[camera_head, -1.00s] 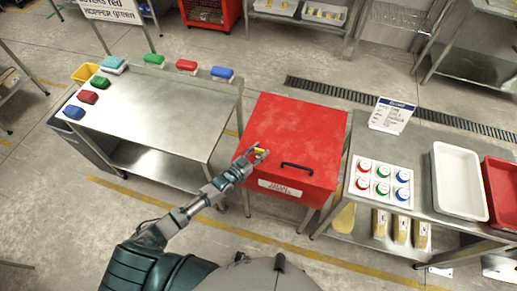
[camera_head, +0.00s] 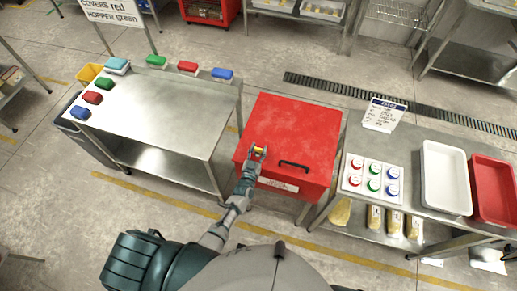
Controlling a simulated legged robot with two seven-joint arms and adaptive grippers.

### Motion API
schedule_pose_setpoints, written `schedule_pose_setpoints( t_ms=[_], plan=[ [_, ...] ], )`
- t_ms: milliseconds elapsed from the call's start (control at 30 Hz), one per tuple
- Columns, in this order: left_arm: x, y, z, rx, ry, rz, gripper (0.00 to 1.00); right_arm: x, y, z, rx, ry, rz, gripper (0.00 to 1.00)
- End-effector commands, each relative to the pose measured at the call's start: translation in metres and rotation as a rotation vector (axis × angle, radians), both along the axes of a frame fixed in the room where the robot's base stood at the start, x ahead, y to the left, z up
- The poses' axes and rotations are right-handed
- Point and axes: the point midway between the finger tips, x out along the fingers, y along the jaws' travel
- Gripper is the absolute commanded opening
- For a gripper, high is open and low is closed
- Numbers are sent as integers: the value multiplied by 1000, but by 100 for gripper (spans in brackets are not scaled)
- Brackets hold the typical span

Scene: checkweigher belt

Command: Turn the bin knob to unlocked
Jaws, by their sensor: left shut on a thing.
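The red bin (camera_head: 300,133) stands in the middle between two steel tables, its lid closed, with a black handle (camera_head: 294,165) near the front edge. A small yellow knob (camera_head: 259,149) sits on the lid left of the handle. My left gripper (camera_head: 259,152) is at the knob, its fingers on either side of it and shut on it. The fingers hide part of the knob, and its lock marking cannot be read. My right gripper is not in view.
The left steel table (camera_head: 160,110) holds colored blocks along its edges. The right table holds a white board with round colored caps (camera_head: 372,178), a sign (camera_head: 384,114), a white tray (camera_head: 463,180) and a red tray (camera_head: 511,190).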

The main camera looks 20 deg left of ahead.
Motion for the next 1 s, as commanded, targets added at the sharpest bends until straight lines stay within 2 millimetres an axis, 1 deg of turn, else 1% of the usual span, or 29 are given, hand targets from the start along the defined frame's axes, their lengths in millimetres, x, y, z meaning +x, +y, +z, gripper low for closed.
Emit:
schedule_pose_setpoints(
  t_ms=[333,367,400,433,467,667,767,867,967,1000],
  plan=[
    [0,-1,0,0,1,0,8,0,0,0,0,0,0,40],
    [0,-1,0,0,1,0,50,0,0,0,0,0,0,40],
    [0,-1,0,0,1,0,60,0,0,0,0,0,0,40],
    [0,-1,0,0,0,0,67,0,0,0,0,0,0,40],
    [0,-1,0,0,0,0,69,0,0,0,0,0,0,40],
    [0,-1,0,0,0,0,69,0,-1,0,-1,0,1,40],
    [-1,0,0,0,0,0,69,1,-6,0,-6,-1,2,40],
    [-10,-1,-1,0,1,0,69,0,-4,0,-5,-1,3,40],
    [-27,0,-1,-1,2,0,69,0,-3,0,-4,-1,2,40],
    [-36,0,-1,-1,3,0,69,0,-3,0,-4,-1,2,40]
  ],
)
